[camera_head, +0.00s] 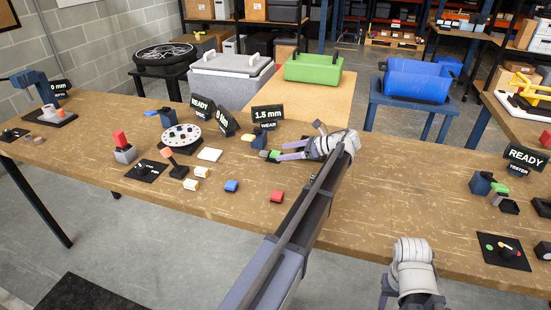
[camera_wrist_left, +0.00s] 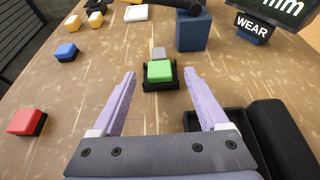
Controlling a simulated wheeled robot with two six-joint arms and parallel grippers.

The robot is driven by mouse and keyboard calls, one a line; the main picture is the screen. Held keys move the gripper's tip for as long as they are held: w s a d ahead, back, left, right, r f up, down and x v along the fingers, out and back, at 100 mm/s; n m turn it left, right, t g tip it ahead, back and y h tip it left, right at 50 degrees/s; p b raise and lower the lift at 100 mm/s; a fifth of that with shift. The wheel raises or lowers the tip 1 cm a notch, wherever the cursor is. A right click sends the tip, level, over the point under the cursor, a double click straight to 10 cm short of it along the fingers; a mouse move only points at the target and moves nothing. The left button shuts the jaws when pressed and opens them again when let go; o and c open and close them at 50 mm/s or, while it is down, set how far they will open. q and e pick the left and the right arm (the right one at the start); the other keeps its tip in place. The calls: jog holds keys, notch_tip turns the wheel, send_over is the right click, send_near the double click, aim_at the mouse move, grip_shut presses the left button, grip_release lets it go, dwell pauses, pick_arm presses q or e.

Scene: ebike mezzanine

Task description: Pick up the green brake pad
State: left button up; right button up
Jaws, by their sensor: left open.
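The green brake pad (camera_wrist_left: 160,71) sits in a small black holder (camera_wrist_left: 160,85) on the wooden bench, with a grey block (camera_wrist_left: 158,53) just behind it. In the head view the green pad (camera_head: 274,154) shows at the tips of my left gripper (camera_head: 280,152). My left gripper (camera_wrist_left: 159,80) is open, with one lavender finger on each side of the pad and a clear gap to both. Nothing is between the fingers but the pad and holder. My right gripper (camera_head: 386,294) is only partly in view at the bottom, and its jaws cannot be made out.
A dark blue block (camera_wrist_left: 194,30) and the WEAR display (camera_head: 267,116) stand behind the pad. A black box (camera_wrist_left: 255,140) lies close to the right finger. Red (camera_wrist_left: 27,122), blue (camera_wrist_left: 66,52) and yellow pads lie to the left.

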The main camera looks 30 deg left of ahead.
aim_at(275, 155)
pick_arm(q)
jog(key=x, duration=0.3)
jog(key=shift+b, duration=0.35)
grip_shut()
